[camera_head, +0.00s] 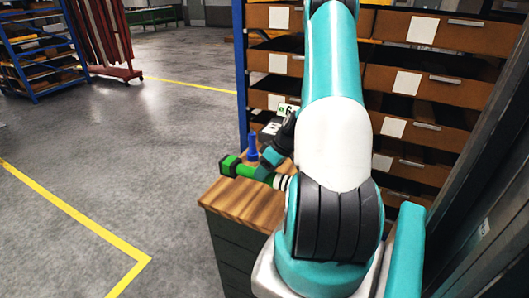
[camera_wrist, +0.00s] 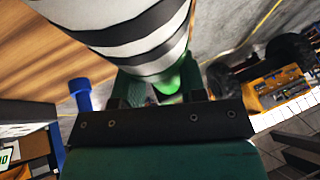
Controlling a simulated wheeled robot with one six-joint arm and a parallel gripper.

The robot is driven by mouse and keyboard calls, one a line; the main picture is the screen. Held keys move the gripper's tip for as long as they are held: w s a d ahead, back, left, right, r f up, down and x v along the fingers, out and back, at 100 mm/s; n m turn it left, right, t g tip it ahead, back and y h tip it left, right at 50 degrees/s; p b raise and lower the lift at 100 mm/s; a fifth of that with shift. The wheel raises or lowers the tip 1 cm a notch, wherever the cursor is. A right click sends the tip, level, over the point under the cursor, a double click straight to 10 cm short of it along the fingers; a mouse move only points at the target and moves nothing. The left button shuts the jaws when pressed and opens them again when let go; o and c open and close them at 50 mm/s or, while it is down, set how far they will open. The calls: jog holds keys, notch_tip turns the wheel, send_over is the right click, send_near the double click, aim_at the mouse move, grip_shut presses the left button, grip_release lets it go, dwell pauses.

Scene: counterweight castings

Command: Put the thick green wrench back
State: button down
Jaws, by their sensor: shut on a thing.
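The thick green wrench (camera_head: 237,169) has a green head, a green shaft and a black-and-white banded end. In the head view it lies level, at or just above the near part of a wooden bench top (camera_head: 240,201); I cannot tell if it touches. My gripper (camera_head: 268,165) is shut on its shaft, between head and bands. In the wrist view the banded end of the wrench (camera_wrist: 130,40) fills the top middle, beyond my gripper (camera_wrist: 160,95). The fingertips are partly hidden by the wrench.
A blue upright piece (camera_head: 252,146) stands close behind the wrench, left of my gripper; it also shows in the wrist view (camera_wrist: 81,95). A shelf rack with brown bins (camera_head: 415,85) stands beyond the bench. Open floor (camera_head: 150,170) lies left.

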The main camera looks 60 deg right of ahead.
jog(key=shift+f+p, duration=0.8)
jog(key=shift+f, duration=3)
jog(key=c, duration=0.7)
grip_release()
jog(key=b+v, duration=0.4)
jog(key=v, duration=0.8)
jog(key=w+a+r+n+g, duration=0.1)
jog(key=w+a+r, duration=0.3)
jog(key=a, duration=0.5)
jog(key=w+a+r+n+g, duration=0.1)
jog(key=w+a+r+n, duration=0.15)
jog(key=a+r, duration=0.45)
jog(key=w+a+r+g, duration=0.1)
jog(key=w+a+r, duration=0.25)
jog(key=a, duration=0.75)
jog(key=s+a+r+n, duration=0.1)
jog(key=s+a+r, duration=0.1)
jog(key=s+a, duration=0.2)
jog(key=s+a+r+n+g, duration=0.1)
jog(key=s+a+r, duration=0.1)
jog(key=s+a, duration=0.3)
jog(key=s+a+r+n+g, duration=0.1)
jog(key=s+a, duration=0.4)
jog(key=a, duration=0.5)
jog(key=shift+s+r, duration=0.15)
jog(key=shift+r, duration=0.4)
